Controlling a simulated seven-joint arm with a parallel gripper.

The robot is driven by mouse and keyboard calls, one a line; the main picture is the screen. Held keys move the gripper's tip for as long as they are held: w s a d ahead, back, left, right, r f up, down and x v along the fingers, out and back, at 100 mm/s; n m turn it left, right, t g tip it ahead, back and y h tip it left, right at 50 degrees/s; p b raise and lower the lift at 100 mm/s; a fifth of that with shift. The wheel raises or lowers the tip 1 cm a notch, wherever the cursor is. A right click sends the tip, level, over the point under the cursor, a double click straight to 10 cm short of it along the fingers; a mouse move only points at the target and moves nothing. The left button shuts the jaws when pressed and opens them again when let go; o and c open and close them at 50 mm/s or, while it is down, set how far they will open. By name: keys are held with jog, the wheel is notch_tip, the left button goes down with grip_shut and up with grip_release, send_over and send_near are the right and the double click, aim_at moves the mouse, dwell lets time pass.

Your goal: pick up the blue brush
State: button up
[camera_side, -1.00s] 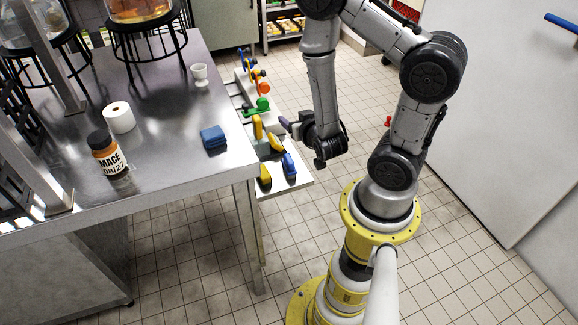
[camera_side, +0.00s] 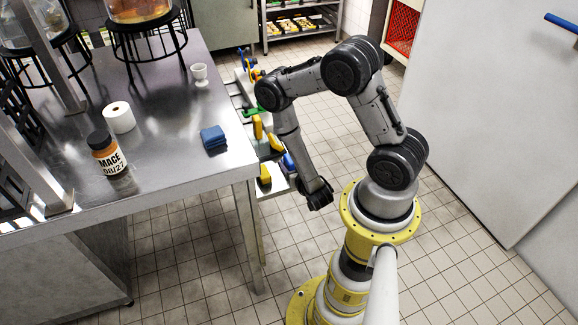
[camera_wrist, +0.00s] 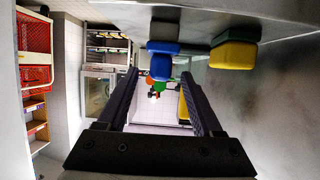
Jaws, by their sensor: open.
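The blue brush (camera_side: 289,162) sits at the near end of the low side shelf beside the steel table, partly hidden by my arm in the side view. In the wrist view the blue brush (camera_wrist: 160,67) shows ahead, framed between my fingertips, with its wider blue part above. My gripper (camera_side: 319,202) hangs low, just right of the shelf's near end, apart from the brush. Its two fingers stand wide apart in the wrist view with nothing gripped.
Yellow brushes (camera_side: 265,174) stand close by the blue one; a yellow-and-green one (camera_wrist: 233,53) is at right in the wrist view. A folded blue cloth (camera_side: 213,138), a jar (camera_side: 106,157) and a paper roll (camera_side: 119,117) are on the steel table (camera_side: 165,180).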

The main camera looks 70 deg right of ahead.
jog(key=x, duration=0.5)
jog(key=shift+w+d+f, duration=0.1)
jog(key=shift+w+d, duration=0.05)
jog(key=shift+d, duration=0.1)
grip_shut()
